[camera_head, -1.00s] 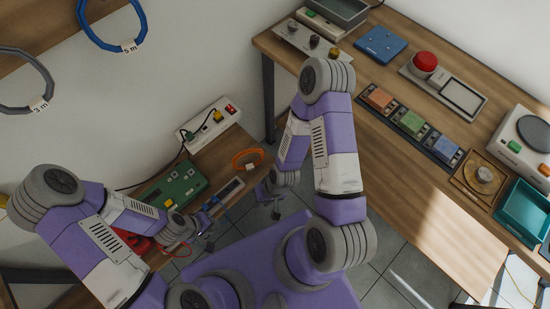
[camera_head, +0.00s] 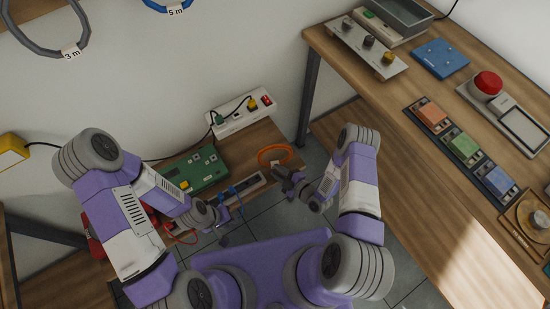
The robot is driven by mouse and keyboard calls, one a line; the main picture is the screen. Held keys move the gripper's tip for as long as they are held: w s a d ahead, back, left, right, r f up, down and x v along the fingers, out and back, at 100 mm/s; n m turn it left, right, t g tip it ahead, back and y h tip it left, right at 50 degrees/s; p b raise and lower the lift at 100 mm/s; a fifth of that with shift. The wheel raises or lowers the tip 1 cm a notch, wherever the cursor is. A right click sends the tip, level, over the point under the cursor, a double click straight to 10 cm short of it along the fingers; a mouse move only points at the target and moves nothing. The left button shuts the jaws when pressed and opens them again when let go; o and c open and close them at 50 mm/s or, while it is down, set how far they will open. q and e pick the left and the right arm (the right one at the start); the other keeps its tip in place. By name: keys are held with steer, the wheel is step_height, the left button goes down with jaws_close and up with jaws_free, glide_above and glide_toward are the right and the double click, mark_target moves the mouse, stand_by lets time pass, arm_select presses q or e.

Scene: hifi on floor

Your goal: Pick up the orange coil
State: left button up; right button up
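The orange coil (camera_head: 264,151) is a thin ring lying near the right end of the low wooden bench, with a pale tag on its right side.
A green circuit board (camera_head: 203,172) lies left on the low bench. A white power strip (camera_head: 242,113) with plugs and cables stands behind it. A grey strip device (camera_head: 246,186) lies in front. The tall workbench (camera_head: 385,110) with colored modules stands at right; its leg is near the coil.

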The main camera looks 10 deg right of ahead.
mark_target(269, 165)
steer(key=b+x, duration=0.1)
steer(key=x, duration=0.3)
steer(key=shift+w+f+b, duration=0.15)
steer(key=shift+f+b, duration=0.25)
steer(key=shift+w+a, duration=0.2)
steer(key=shift+w, duration=0.2)
steer(key=shift+c, duration=0.4)
jaws_close()
